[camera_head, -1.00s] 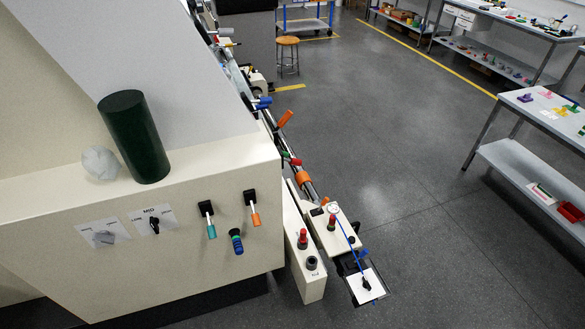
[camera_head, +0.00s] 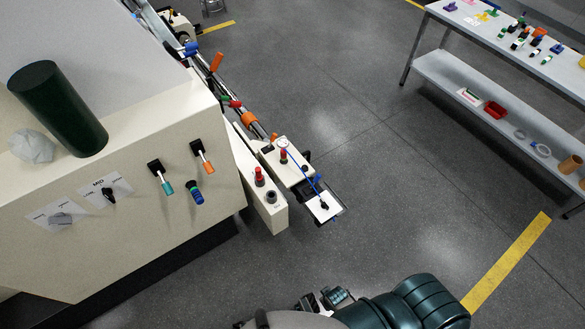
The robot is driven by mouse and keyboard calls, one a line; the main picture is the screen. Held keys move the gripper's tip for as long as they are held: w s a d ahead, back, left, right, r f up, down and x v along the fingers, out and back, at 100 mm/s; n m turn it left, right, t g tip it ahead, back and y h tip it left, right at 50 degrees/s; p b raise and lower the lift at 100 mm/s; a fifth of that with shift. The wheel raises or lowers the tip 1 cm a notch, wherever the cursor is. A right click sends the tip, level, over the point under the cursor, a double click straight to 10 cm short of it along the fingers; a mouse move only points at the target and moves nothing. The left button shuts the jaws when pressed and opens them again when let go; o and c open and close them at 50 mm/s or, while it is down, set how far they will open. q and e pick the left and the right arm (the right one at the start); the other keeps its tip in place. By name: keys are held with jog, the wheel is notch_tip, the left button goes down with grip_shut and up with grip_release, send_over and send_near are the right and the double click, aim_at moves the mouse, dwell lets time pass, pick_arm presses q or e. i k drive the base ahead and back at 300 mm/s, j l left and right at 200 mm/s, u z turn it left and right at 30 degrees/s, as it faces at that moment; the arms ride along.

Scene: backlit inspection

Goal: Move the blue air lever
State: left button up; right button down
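The machine's cream front panel (camera_head: 140,230) stands at left in the head view. It carries a teal-tipped lever (camera_head: 166,186), an orange-tipped lever (camera_head: 207,164) and a dark blue ribbed handle (camera_head: 196,192). Another blue handle (camera_head: 191,48) sits higher up along the machine's rail. I cannot tell which blue one is the air lever. My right gripper (camera_head: 326,298) is at the bottom centre, well apart from the levers and below them in the picture. Its fingers are small and partly cut off, so its opening is unclear. My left gripper is not in view.
A dark green cylinder (camera_head: 60,108) and a pale crumpled ball (camera_head: 33,147) sit on the machine's ledge. A narrow cream box with a red button (camera_head: 260,176) juts out at its right. A workbench (camera_head: 475,40) stands at upper right. Grey floor between is clear.

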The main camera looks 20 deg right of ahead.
aim_at(318, 177)
jog(key=l+u, duration=0.4)
jog(key=l, duration=0.3)
jog(key=k+l+u, duration=0.1)
jog(key=l+u, duration=0.25)
jog(key=l, duration=0.3)
jog(key=k+l, duration=0.1)
jog(key=l, duration=0.4)
jog(key=k+l, duration=0.1)
jog(key=l, duration=0.35)
jog(key=k+l+u, duration=0.1)
jog(key=l, duration=0.4)
jog(key=k+l, duration=0.1)
jog(key=l, duration=0.35)
jog(key=k+l, duration=0.1)
jog(key=l, duration=0.4)
jog(key=u, duration=0.05)
